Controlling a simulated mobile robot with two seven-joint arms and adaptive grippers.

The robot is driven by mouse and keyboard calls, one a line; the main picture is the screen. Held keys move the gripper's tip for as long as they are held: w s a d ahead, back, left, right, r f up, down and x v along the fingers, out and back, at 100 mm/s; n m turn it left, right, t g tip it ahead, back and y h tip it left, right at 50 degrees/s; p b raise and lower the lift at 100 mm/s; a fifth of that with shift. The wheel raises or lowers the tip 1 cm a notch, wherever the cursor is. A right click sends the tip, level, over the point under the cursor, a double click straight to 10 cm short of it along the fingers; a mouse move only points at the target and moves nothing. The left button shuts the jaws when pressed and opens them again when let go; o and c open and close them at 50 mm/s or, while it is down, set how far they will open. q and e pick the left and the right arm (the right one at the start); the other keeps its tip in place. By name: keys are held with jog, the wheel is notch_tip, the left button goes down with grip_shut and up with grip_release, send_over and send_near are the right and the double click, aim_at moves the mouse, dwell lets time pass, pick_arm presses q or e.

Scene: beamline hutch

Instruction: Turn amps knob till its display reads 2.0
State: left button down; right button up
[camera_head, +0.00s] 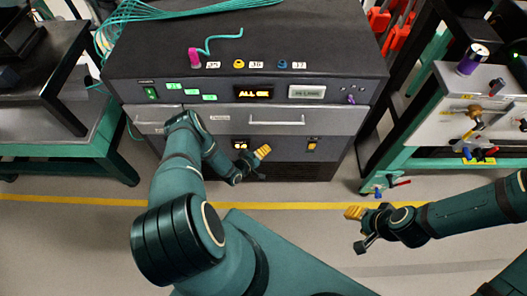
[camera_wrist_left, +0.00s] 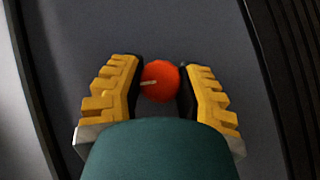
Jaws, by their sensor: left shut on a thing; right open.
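An orange-red round knob (camera_wrist_left: 161,82) with a pale pointer line sits between the yellow fingers of my left gripper (camera_wrist_left: 160,86), which is shut on it. The pointer line points left in the left wrist view. In the head view my left gripper (camera_head: 261,153) is at the lower front panel of the dark cabinet, and the knob is hidden there. A small lit display (camera_head: 240,144) is just left of the gripper; its digits are too small to read surely. My right gripper (camera_head: 354,212) is open and empty over the floor at the right.
The dark cabinet (camera_head: 350,62) has a lit "ALL OK" display (camera_head: 254,93), a grey drawer (camera_head: 276,120) and an orange-lit switch (camera_head: 312,144). Teal cables (camera_head: 190,10) lie on its top. Benches stand at left (camera_head: 110,160) and right (camera_head: 430,160). Floor in front is open.

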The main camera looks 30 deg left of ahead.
pick_arm(q)
jog(key=shift+w+d+r+m+g+y+p, duration=0.1)
jog(key=shift+r+m+g+y+p, duration=0.1)
jog(key=shift+m+g+y+p, duration=1.55)
jog(key=shift+g+y, duration=0.15)
jog(key=shift+g, duration=0.1)
jog(key=shift+f+m+g+y+p, duration=0.15)
jog(key=shift+m+g+y+p, duration=0.25)
jog(key=shift+m+g+y, duration=0.45)
jog(key=shift+y, duration=0.25)
jog(key=c, duration=0.6)
grip_release()
jog(key=v, duration=1.2)
